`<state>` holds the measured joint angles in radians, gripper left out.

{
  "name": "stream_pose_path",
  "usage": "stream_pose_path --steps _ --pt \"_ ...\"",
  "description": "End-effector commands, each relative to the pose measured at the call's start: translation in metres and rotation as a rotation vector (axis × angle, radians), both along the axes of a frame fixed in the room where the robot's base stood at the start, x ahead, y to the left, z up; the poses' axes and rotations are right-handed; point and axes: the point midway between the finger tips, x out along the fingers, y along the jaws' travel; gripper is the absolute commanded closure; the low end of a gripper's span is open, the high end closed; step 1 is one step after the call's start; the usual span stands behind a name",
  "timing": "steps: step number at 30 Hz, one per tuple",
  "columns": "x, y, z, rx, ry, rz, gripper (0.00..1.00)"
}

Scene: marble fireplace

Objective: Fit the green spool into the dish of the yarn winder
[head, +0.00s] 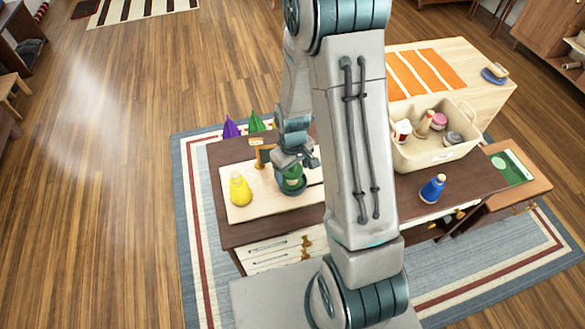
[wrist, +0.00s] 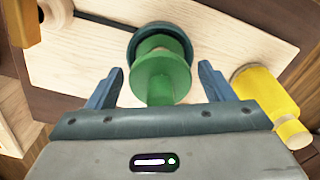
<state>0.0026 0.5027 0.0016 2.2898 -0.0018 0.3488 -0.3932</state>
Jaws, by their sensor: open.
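The green spool (wrist: 160,72) stands in the dark teal dish (wrist: 140,35) of the yarn winder in the wrist view. The spool looks about upright; whether it sits fully down cannot be told. In the head view, the spool (head: 291,174) and the dish (head: 292,188) are partly hidden by my gripper (head: 303,158). In the wrist view my gripper (wrist: 161,70) is open, with one finger on each side of the spool and visible gaps. The winder's pale board (head: 262,205) lies on the dark cabinet, with a wooden post (head: 262,155) near its back.
A yellow cone (head: 240,190) stands on the board left of the dish, and a blue cone (head: 433,189) stands on the cabinet to the right. A cream bin (head: 444,152) holds several items. Purple (head: 230,128) and green (head: 256,122) cones stand behind. My arm hides the middle.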

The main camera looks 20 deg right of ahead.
Motion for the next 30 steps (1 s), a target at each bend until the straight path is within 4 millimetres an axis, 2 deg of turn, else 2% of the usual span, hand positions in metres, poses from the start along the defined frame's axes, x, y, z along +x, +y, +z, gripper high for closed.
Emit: stream_pose_path --steps 5,15,21,25,30 --pt "0.001 0.000 0.023 0.000 -0.005 0.000 0.25" --pt "0.001 0.000 0.087 0.000 -0.006 0.000 0.25" --pt "0.001 0.000 0.113 0.000 -0.003 0.000 0.25" --pt "-0.001 0.000 0.122 0.000 -0.004 -0.003 0.25" --pt "-0.015 0.000 0.150 -0.001 -0.042 -0.051 0.25"
